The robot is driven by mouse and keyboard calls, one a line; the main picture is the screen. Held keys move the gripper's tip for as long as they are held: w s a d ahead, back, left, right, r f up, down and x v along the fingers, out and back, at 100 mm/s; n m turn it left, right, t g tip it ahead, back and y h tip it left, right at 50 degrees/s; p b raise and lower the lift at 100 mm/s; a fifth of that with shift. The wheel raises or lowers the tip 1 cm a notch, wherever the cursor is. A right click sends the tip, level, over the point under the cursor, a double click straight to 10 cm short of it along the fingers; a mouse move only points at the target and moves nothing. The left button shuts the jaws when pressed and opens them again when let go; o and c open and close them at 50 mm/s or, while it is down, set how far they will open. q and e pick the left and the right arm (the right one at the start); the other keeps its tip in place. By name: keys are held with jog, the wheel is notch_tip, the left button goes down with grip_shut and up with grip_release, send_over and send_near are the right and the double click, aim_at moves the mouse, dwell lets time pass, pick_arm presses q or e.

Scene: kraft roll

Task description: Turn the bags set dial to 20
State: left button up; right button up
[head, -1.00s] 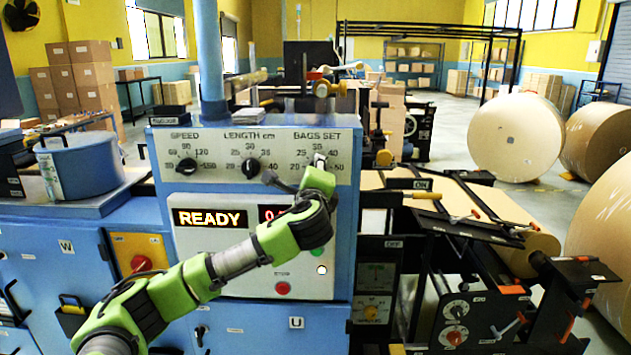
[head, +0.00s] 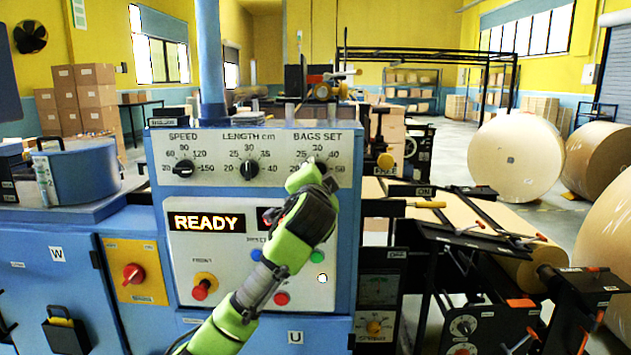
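The bags set dial (head: 321,166) is at the right end of the upper control panel (head: 260,175), under the BAGS SET label. My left gripper (head: 311,165) is in front of this dial and hides most of it, so its pointer cannot be read. My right gripper is not in view.
The speed dial (head: 184,168) and length dial (head: 250,169) sit left on the same panel. Below are a READY display (head: 206,222), a red button (head: 281,298) and a red front knob (head: 201,289). Paper rolls (head: 515,155) stand at the right.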

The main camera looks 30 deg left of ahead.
pick_arm(q)
jog(key=n, duration=0.2)
jog(key=n+b, duration=0.1)
jog(key=n, duration=0.2)
jog(key=shift+w+d+f+n+b, duration=0.1)
jog(key=shift+d+f+n+b, duration=0.05)
jog(key=shift+f+n+b, duration=0.2)
jog(key=n+b, duration=0.1)
jog(key=n, duration=0.4)
jog(key=shift+r+n, duration=0.15)
jog(key=shift+n, duration=0.1)
jog(key=o, duration=1.1)
jog(key=shift+r, duration=0.1)
jog(key=v, duration=1.2)
